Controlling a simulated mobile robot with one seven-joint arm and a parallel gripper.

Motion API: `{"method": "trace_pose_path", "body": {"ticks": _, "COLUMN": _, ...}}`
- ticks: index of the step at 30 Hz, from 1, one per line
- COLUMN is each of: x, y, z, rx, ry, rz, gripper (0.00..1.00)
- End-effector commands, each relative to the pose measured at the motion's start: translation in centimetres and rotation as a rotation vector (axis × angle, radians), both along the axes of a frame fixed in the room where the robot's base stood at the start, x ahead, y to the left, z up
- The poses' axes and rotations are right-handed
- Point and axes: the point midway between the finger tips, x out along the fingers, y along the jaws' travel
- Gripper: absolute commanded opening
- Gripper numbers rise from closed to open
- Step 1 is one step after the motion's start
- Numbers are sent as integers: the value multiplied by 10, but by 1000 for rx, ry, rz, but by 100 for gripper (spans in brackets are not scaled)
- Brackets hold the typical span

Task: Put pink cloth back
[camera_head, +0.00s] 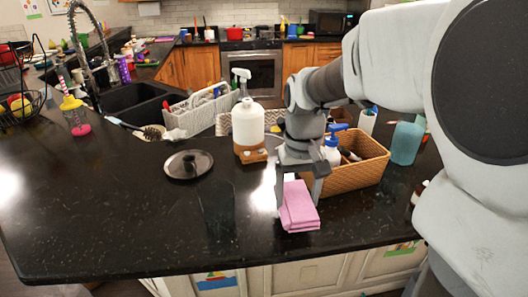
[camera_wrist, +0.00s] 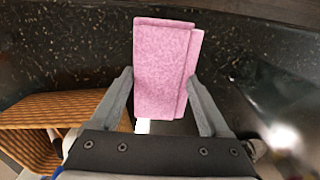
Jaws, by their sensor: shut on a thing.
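The pink cloth (camera_head: 298,207) is a folded, thick rectangle near the front edge of the black counter. In the wrist view the cloth (camera_wrist: 162,65) lies between the two fingers and extends beyond their tips. My gripper (camera_head: 299,190) points down at the cloth, and it also shows in the wrist view (camera_wrist: 158,88). It is shut on the cloth. Whether the cloth touches the counter or is slightly above it is hard to tell. A small white piece shows below the cloth in the wrist view.
A wicker basket (camera_head: 357,174) with bottles stands close right of my gripper. A white spray bottle (camera_head: 248,122) stands behind, left of it. A round black lid (camera_head: 188,164) lies further left, with a dark see-through glass (camera_head: 216,210) nearer the front. The double sink (camera_head: 130,100) is at back left.

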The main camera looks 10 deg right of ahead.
Motion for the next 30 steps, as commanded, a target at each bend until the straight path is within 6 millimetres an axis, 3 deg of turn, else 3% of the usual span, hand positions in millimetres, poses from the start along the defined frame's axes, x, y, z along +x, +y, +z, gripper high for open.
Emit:
{"method": "trace_pose_path", "body": {"ticks": 9, "x": 0, "y": 0, "z": -38, "rx": 0, "ry": 1, "rz": 0, "gripper": 28}}
{"method": "trace_pose_path", "body": {"ticks": 21, "x": 0, "y": 0, "z": -44, "rx": 0, "ry": 0, "rz": 0, "gripper": 28}}
{"method": "trace_pose_path", "body": {"ticks": 22, "x": 0, "y": 0, "z": -43, "rx": 0, "ry": 0, "rz": 0, "gripper": 84}}
{"method": "trace_pose_path", "body": {"ticks": 25, "x": 0, "y": 0, "z": -43, "rx": 0, "ry": 0, "rz": 0, "gripper": 100}}
{"method": "trace_pose_path", "body": {"ticks": 30, "x": 0, "y": 0, "z": -43, "rx": 0, "ry": 0, "rz": 0, "gripper": 100}}
